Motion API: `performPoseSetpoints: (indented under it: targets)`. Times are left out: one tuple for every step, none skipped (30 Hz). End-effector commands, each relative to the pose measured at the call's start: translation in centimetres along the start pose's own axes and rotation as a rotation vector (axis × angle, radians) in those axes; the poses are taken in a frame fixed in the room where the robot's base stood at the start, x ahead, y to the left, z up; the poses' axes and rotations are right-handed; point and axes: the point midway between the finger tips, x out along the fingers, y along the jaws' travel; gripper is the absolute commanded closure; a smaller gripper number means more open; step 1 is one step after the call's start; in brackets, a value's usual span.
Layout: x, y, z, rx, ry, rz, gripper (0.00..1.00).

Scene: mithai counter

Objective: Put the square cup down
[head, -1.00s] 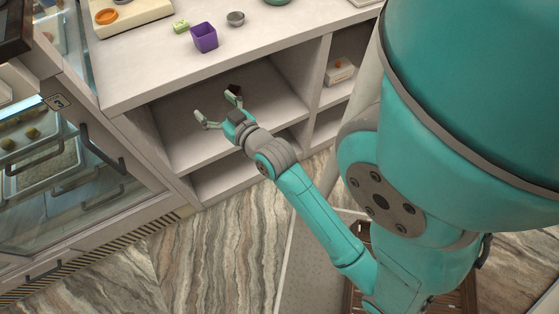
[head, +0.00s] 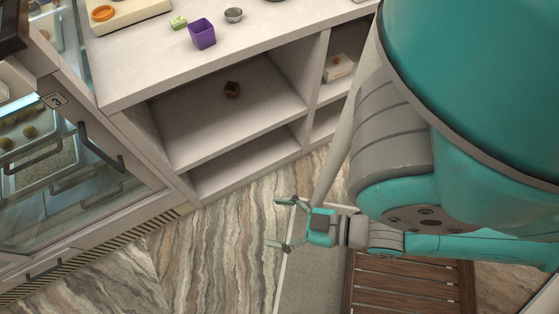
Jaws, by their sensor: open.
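My gripper (head: 277,223) is open and empty, out in front of the cabinet and well away from the cup. Its two fingers point left, spread apart, over the marble floor.
A purple square container (head: 202,38), a green block (head: 178,22) and a small grey bowl (head: 233,15) stand on the countertop. A glass display case (head: 60,150) is on the left. A wooden slatted surface (head: 405,285) lies below my arm.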

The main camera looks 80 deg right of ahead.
Motion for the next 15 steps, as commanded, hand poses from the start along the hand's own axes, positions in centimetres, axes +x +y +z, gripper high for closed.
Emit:
performPoseSetpoints:
  targets:
    - [-0.4,-0.1,0.0,-0.002,-0.004,-0.008,0.09]
    - [-0.5,-0.1,0.0,-0.003,-0.005,-0.011,0.09]
    - [-0.6,-0.2,0.0,-0.004,-0.005,-0.013,0.09]
    - [-0.6,-0.2,0.0,-0.004,-0.005,-0.014,0.09]
    - [-0.6,-0.2,0.0,-0.004,-0.004,-0.014,0.09]
    - [-0.5,-0.2,0.0,-0.004,-0.004,-0.013,0.09]
    - [-0.5,-0.1,0.0,-0.003,-0.003,-0.011,0.09]
    - [-0.3,-0.1,0.0,-0.002,-0.001,-0.007,0.09]
    - [0.1,0.0,-0.1,0.0,0.003,0.0,0.09]
    - [0.4,0.1,-0.1,0.003,0.007,0.008,0.09]
    - [0.9,0.3,-0.1,0.006,0.01,0.019,0.09]
    - [1.7,0.6,-0.2,0.011,0.017,0.036,0.09]
    - [2.4,0.8,-0.3,0.015,0.023,0.051,0.09]
    - [3.1,1.1,-0.3,0.02,0.029,0.068,0.09]
    - [4.2,1.6,-0.5,0.027,0.038,0.092,0.09]
